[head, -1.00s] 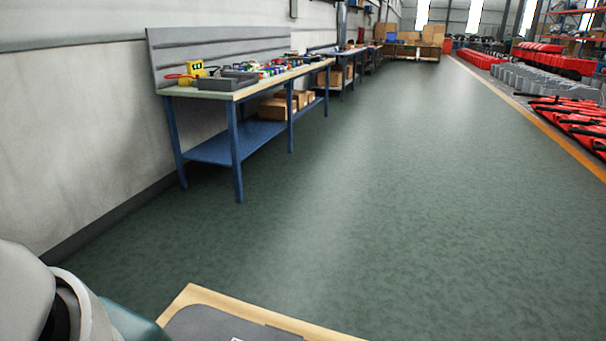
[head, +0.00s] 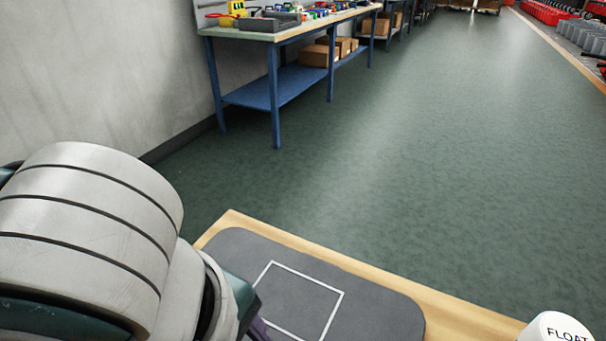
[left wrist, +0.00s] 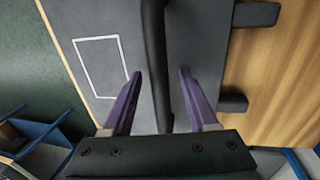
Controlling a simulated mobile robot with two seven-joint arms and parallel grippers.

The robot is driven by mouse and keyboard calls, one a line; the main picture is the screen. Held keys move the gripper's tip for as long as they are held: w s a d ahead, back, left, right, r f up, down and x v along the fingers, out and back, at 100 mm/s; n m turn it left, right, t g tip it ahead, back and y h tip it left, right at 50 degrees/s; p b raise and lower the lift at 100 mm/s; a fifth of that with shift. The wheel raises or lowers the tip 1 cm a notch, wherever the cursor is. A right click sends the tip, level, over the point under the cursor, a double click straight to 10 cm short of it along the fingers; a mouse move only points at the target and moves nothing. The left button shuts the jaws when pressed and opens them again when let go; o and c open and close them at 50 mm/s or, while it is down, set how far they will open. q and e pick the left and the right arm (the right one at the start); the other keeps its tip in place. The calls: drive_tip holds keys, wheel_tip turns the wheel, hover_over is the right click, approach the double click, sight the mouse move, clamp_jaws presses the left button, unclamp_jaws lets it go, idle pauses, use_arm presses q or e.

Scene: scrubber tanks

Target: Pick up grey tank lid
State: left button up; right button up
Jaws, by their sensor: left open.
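In the left wrist view my left gripper (left wrist: 160,72) is open, with its two purple fingertips apart. A long black bar (left wrist: 154,35) runs between the fingers, and I cannot tell whether either finger touches it. Behind it is a dark grey surface with a white square outline. Two short black pieces (left wrist: 255,15) stick out at the right over the wood. I cannot clearly make out a separate grey tank lid; the bar and black pieces may belong to it. In the head view my left arm hides the near left part of the table. My right gripper is not in view.
A grey mat (head: 370,310) with a white square outline lies on a wooden tabletop (head: 455,322). A white item marked FLOAT (head: 560,330) is at the lower right. A blue workbench (head: 275,92) stands by the wall. The green floor (head: 400,150) beyond the table is clear.

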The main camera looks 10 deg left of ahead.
use_arm(q)
drive_tip(key=shift+f, duration=0.1)
idle(0.3)
drive_tip(key=shift+c, duration=0.5)
clamp_jaws()
idle(0.8)
